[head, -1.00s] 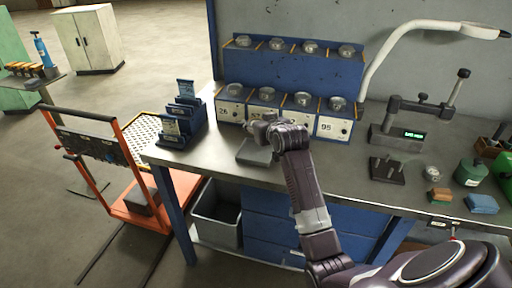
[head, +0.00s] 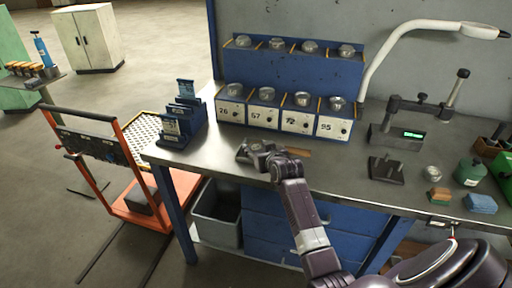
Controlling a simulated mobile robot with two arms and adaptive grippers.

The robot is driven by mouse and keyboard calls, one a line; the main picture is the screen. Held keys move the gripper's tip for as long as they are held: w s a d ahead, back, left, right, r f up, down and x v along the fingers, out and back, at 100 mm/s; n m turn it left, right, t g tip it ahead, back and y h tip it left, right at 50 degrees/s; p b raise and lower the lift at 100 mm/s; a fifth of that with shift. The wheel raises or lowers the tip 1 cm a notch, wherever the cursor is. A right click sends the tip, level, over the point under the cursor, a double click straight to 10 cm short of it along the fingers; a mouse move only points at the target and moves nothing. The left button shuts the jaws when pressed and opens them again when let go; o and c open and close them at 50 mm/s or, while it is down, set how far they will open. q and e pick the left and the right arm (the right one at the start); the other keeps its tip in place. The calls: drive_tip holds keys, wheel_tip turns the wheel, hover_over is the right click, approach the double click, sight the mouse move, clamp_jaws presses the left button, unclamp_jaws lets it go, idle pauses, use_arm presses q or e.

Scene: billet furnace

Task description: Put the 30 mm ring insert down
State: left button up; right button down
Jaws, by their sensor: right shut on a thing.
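My right gripper (head: 262,153) is low over the workbench (head: 222,158), in front of the row of numbered boxes. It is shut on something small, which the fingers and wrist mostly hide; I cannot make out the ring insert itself. A grey flat block (head: 244,152) lies on the bench at the fingers, partly covered by them. I cannot tell whether the held thing touches it. My left gripper is not in view.
Numbered boxes (head: 266,113) with round metal pieces on top stand behind the gripper. A brown flat piece (head: 298,151) lies right of the wrist. A blue card rack (head: 180,122) stands left. A gauge stand (head: 398,136) and coloured blocks (head: 481,203) are right.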

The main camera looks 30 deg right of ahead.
drive_tip(key=c, duration=1.4)
unclamp_jaws()
drive_tip(key=shift+s, duration=0.1)
drive_tip(key=v, duration=1.2)
